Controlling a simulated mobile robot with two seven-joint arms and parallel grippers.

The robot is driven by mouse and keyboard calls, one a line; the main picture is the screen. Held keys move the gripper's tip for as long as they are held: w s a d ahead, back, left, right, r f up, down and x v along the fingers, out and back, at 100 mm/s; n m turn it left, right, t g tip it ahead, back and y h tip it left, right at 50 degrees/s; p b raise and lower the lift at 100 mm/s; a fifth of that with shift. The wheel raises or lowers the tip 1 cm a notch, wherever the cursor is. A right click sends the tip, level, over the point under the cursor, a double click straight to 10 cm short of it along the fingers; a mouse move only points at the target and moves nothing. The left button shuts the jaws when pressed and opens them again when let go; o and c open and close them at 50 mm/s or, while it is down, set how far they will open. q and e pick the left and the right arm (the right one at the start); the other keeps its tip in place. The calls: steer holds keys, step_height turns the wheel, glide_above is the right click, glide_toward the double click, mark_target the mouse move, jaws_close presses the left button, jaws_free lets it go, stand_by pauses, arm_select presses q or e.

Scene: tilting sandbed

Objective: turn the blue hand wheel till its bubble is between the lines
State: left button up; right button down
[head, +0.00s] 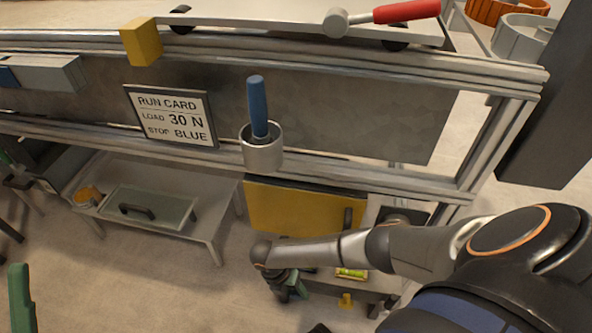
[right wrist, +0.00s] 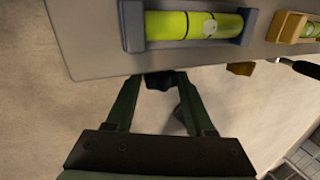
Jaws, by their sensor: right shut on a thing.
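My right gripper (head: 288,288) reaches down at the bench's lower right. In the right wrist view its green fingers (right wrist: 160,90) are shut on a dark blue part at the plate's edge, the blue hand wheel (right wrist: 160,79), mostly hidden by the plate and the fingers. Above it, a yellow-green vial (right wrist: 170,26) sits in a blue-grey holder (right wrist: 133,27). A second vial (right wrist: 309,30) in a yellow holder is at the right edge. My left gripper is not in view.
In the head view, a yellow cabinet (head: 290,208) stands behind my right forearm. A metal cup with a blue handle (head: 258,105) and a run card (head: 172,116) are on the frame. A low table (head: 205,220) stands left.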

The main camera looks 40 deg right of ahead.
steer(key=shift+f+g+h+b, duration=0.1)
steer(key=shift+g+h+b, duration=0.3)
steer(key=shift+g+b, duration=0.1)
steer(key=shift+c, duration=1.4)
jaws_free()
steer(key=p+v, duration=0.5)
steer(key=v, duration=0.7)
steer(key=shift+a+r+p, duration=0.2)
steer(key=shift+r+p, duration=0.1)
steer(key=shift+p, duration=0.05)
steer(key=shift+w, duration=0.15)
